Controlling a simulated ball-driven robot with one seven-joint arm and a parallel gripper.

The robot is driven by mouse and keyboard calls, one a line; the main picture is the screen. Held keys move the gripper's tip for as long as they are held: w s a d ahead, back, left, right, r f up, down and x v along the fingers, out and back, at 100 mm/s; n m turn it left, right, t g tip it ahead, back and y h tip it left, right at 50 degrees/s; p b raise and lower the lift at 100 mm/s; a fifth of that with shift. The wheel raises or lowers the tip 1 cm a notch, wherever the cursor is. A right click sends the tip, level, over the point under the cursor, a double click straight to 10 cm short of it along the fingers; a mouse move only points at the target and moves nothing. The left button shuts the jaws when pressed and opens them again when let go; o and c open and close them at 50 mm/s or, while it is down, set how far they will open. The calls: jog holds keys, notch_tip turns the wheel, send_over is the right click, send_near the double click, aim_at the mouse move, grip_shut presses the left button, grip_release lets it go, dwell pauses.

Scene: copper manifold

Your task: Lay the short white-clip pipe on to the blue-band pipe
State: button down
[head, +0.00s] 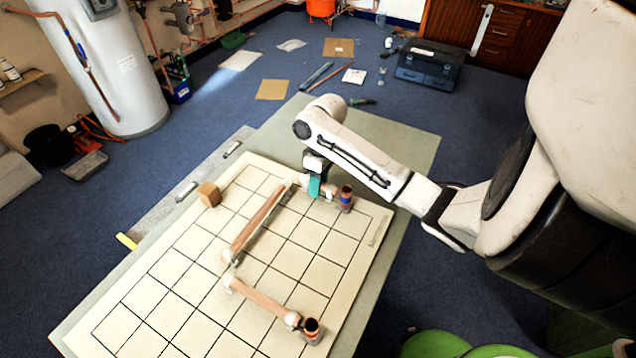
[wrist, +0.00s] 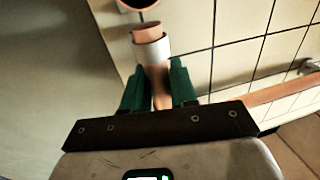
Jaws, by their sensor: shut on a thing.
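My gripper (head: 316,188), with green fingers, is low over the far right part of the gridded board. It is shut on a short copper pipe (head: 328,190), which also shows between the fingers in the wrist view (wrist: 157,80). A white clip (wrist: 151,45) rings this pipe just beyond the fingertips. The blue-band pipe (head: 346,198) stands upright right beside the held pipe's end, its dark open mouth up. A dark open copper mouth (wrist: 137,4) shows at the top of the wrist view, close to the held pipe; I cannot tell whether they touch.
A long copper pipe (head: 257,222) lies across the board (head: 165,290). The board's near left squares are clear.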

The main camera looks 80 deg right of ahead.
jog(key=shift+f, duration=0.4)
dwell(0.3)
jog(key=c, duration=0.8)
grip_release()
jog(key=shift+r, duration=0.15)
notch_tip(320, 180, up, 9)
jog(key=p, duration=0.8)
jog(key=shift+p, duration=0.35)
